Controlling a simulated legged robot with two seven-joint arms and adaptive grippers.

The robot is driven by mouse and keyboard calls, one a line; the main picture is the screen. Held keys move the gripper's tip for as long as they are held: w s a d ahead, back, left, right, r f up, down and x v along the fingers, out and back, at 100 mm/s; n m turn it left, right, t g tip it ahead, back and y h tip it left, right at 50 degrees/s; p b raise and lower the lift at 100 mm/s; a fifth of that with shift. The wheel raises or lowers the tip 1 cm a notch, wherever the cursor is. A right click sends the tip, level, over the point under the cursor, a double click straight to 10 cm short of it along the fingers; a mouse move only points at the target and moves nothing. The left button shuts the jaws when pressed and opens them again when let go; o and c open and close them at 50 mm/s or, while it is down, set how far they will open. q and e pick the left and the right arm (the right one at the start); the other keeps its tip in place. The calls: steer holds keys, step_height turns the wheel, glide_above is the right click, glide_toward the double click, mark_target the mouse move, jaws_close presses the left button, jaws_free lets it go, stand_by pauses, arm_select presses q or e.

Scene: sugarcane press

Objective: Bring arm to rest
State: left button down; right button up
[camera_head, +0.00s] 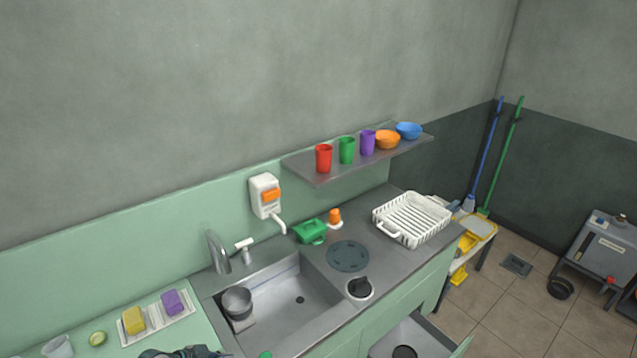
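A dark jointed part, which looks like my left gripper (185,352), shows at the bottom edge of the head view, in front of the tray with the sponges. Most of it is cut off by the frame, so I cannot tell whether its fingers are open or shut, or whether it holds anything. My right gripper is not in view.
A sink (290,300) holds a grey pot (237,303). A yellow sponge (133,320) and a purple sponge (172,301) lie on a tray left of it. A white dish rack (412,217) stands at right. An open drawer (420,340) juts out below the counter.

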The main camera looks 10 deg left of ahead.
arm_select(q)
steer(key=s+d+f+g, duration=0.2)
steer(key=s+d+f, duration=0.2)
steer(key=s+d, duration=0.3)
steer(key=s+d+f+g, duration=0.1)
steer(key=s+d+f, duration=0.4)
steer(key=d, duration=0.5)
steer(key=s+r+n+y, duration=0.2)
steer(key=s+n+y, duration=0.4)
steer(key=s, duration=0.2)
step_height(320, 180, down, 25)
steer(key=s+g, duration=0.2)
steer(key=s+a+f, duration=0.2)
steer(key=s+f, duration=0.6)
steer(key=s, duration=0.1)
steer(key=s+a+f+g, duration=0.1)
steer(key=s+a+f, duration=0.1)
steer(key=s+f, duration=0.6)
steer(key=shift+s+f, duration=0.4)
steer(key=shift+f, duration=0.3)
